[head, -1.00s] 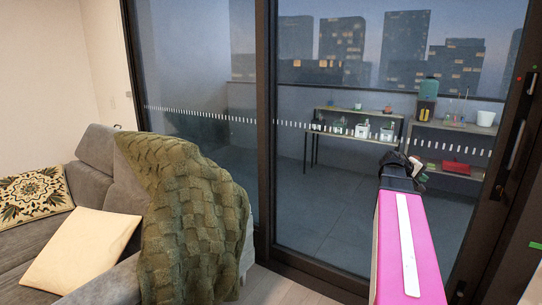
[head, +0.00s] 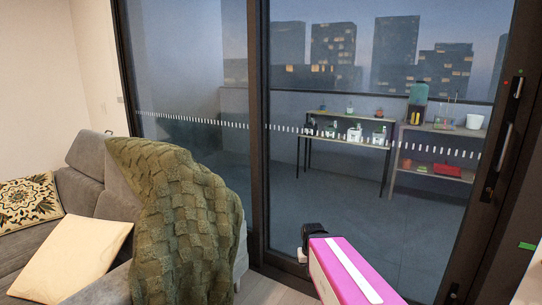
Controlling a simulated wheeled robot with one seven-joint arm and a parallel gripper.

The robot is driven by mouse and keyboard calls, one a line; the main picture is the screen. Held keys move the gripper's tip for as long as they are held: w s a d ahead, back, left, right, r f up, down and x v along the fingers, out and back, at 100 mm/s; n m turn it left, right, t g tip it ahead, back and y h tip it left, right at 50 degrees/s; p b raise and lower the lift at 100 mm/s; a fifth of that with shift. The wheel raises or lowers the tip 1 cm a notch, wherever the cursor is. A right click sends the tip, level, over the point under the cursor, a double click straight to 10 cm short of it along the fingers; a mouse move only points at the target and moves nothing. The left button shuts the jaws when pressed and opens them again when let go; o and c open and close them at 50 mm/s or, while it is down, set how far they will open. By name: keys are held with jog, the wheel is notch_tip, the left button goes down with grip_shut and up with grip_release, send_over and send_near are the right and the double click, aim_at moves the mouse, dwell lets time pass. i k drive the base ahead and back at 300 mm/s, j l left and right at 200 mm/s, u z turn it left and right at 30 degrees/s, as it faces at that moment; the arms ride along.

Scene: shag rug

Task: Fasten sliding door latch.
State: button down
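The glass sliding door (head: 375,175) has a dark frame and fills the middle and right of the head view. On its right-hand upright is a long vertical handle (head: 503,147). Above the handle is a small dark latch-like fitting (head: 517,87), with a tiny red mark near its top. It is too small to tell its position. My gripper (head: 305,243) is at the end of my pink arm, low in front of the glass, well left of and below the latch and handle. Its fingers are small and dark, and I cannot tell whether they are open.
A grey sofa (head: 90,160) with a green knitted throw (head: 175,220) stands at the left. Beyond the glass are shelves (head: 350,140) with pots and bottles. A green mark (head: 527,246) is at the right edge. Some wooden floor (head: 262,290) is clear in front of the door.

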aim_at(517, 95)
jog(key=z, duration=1.85)
